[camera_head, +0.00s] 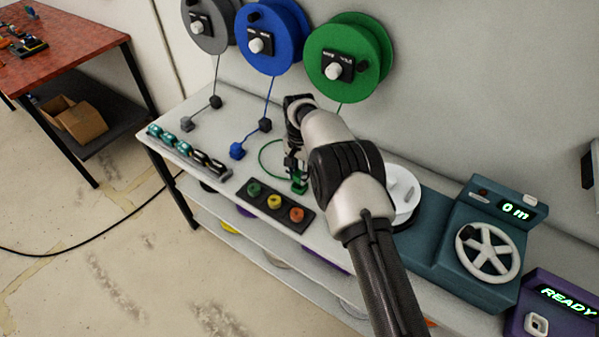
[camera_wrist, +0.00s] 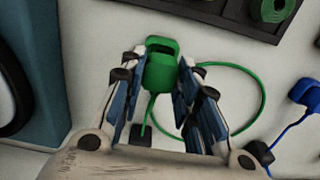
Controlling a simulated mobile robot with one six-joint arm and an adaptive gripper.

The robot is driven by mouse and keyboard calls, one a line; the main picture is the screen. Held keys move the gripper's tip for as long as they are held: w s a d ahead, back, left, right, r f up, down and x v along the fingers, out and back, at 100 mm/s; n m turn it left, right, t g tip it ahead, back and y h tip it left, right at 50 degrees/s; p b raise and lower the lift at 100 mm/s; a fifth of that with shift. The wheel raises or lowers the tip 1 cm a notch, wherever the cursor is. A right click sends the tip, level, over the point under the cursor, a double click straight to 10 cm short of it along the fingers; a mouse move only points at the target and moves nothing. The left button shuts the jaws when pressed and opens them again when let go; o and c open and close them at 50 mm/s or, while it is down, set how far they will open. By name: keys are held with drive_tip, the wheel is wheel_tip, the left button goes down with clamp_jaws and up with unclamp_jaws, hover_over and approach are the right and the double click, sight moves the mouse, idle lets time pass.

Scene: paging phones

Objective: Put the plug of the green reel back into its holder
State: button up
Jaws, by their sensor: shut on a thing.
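The green reel (camera_head: 345,62) hangs on the wall, with a dark panel and white knob on its front. My gripper (camera_head: 294,168) reaches down over the white bench top. In the wrist view my gripper (camera_wrist: 160,85) is shut on the green plug (camera_wrist: 160,74), with a finger on each side. The plug's green cable (camera_wrist: 262,95) curves in a loop to the right. A green piece with a dark slot (camera_wrist: 162,42) adjoins the plug's far end; I cannot tell whether it is the holder or part of the plug. Green also shows below my fingers in the head view (camera_head: 299,186).
A blue plug (camera_head: 237,151) and grey plug (camera_head: 187,124) stand left on the bench (camera_head: 172,115). A black strip (camera_head: 275,205) with coloured rings lies at the front edge. A white spool (camera_head: 402,190) and teal machine (camera_head: 480,245) stand right.

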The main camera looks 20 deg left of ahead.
drive_tip(key=shift+f, duration=0.15)
drive_tip(key=shift+f+b, duration=0.35)
drive_tip(key=shift+b, duration=0.1)
drive_tip(key=shift+f+b, duration=0.8)
idle(0.5)
idle(0.4)
drive_tip(key=o, duration=1)
drive_tip(key=o, duration=0.4)
